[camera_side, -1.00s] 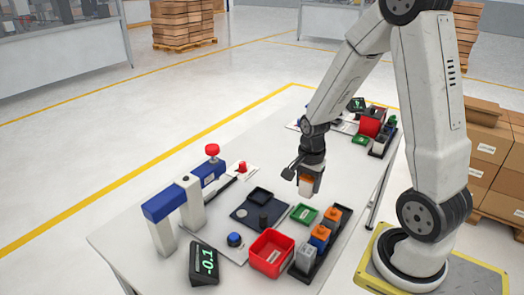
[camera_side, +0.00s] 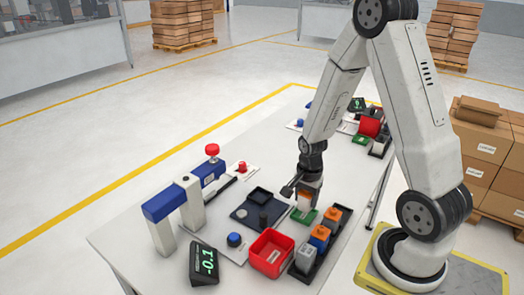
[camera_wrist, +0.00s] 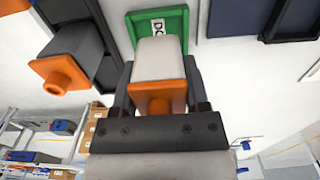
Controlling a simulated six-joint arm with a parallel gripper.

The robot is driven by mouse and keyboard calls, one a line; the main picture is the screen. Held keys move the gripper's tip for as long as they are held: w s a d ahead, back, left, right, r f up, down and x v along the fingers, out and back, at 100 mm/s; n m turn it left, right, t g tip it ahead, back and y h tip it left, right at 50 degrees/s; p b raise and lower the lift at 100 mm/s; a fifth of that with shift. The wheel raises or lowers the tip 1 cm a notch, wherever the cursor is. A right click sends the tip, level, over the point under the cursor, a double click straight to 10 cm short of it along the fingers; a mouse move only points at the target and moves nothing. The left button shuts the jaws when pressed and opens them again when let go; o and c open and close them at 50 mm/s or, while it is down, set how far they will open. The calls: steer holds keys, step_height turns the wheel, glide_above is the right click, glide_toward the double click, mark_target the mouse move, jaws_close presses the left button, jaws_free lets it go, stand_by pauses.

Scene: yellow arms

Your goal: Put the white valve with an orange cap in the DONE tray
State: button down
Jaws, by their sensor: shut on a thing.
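The white valve with an orange cap (camera_wrist: 158,62) is between the fingers of my gripper (camera_wrist: 158,92), which is shut on it. In the side view the valve (camera_side: 304,201) is upright under my gripper (camera_side: 306,192), at the green tray (camera_side: 301,217). In the wrist view the green tray (camera_wrist: 177,22) with a partly covered label lies beyond the valve, which hides much of it. I cannot tell whether the valve touches the tray floor.
A black rack (camera_side: 312,274) at the right holds a dark orange-capped valve (camera_wrist: 72,58), a blue one (camera_side: 319,237) and a grey one (camera_side: 306,259). A red bin (camera_side: 271,253) stands in front of the green tray. A dark plate (camera_side: 262,213) lies left of it.

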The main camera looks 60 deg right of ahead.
steer(key=shift+f, duration=1.25)
steer(key=shift+f, duration=0.15)
steer(key=shift+c, duration=0.4)
jaws_free()
steer(key=shift+r, duration=6.15)
